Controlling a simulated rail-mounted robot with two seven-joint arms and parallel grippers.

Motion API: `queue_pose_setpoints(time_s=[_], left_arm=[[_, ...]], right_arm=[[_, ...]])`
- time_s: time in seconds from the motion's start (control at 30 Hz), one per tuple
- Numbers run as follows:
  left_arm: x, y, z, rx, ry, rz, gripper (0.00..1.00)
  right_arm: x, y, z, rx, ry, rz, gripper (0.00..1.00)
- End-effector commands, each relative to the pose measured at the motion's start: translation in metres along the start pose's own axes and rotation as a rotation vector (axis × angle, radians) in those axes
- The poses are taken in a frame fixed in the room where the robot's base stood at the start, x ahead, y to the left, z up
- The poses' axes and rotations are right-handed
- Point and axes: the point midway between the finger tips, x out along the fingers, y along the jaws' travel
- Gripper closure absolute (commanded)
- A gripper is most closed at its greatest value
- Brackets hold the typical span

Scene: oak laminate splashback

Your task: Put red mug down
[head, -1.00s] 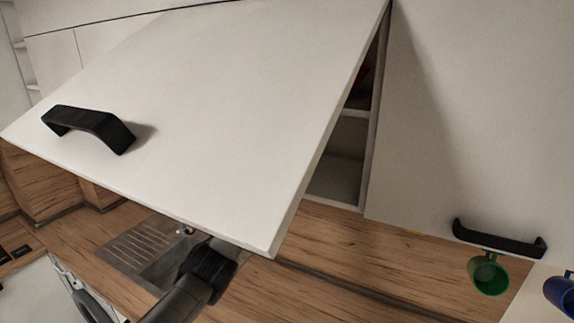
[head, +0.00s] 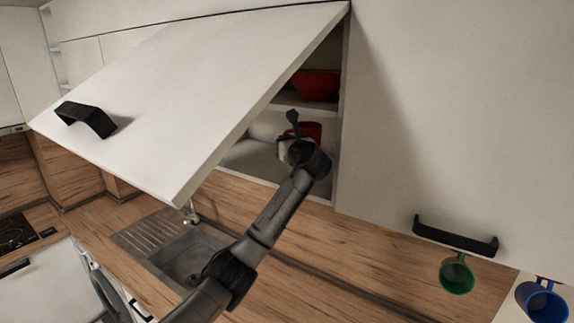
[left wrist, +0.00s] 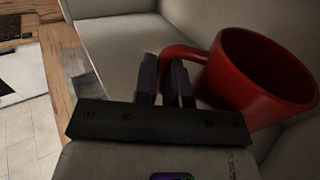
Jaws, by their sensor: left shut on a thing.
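The red mug (head: 313,131) is at the lower shelf of the open wall cabinet in the head view, partly hidden by my left gripper (head: 291,143). In the left wrist view the mug (left wrist: 262,72) stands out to the right of my left gripper (left wrist: 170,82), whose fingers are shut on its handle. The mug looks slightly tilted in that view. I cannot tell whether its base touches the shelf (head: 252,165). My right gripper is not in view.
The raised white cabinet door (head: 190,95) hangs over the left of the opening. A red bowl (head: 317,86) sits on the upper shelf. A green mug (head: 456,276) and a blue mug (head: 541,302) are at the lower right. A sink (head: 190,262) is below.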

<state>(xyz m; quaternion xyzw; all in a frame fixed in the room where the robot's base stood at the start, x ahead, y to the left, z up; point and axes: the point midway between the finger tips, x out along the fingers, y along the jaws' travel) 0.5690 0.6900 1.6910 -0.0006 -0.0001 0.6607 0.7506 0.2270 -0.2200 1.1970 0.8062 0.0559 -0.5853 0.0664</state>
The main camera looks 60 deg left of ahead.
Motion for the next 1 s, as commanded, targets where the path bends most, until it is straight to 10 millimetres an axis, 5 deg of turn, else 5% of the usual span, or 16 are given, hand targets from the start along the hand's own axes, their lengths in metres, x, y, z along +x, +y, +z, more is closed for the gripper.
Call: queue_pose_setpoints(time_s=[0.67, 1.0], left_arm=[[0.000, 0.001, -0.073, 0.000, -0.001, 0.000, 1.00], [0.000, 0.001, -0.079, -0.002, -0.002, 0.001, 1.00]], right_arm=[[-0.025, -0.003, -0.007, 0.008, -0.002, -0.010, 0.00], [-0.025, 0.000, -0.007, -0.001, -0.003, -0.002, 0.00]])
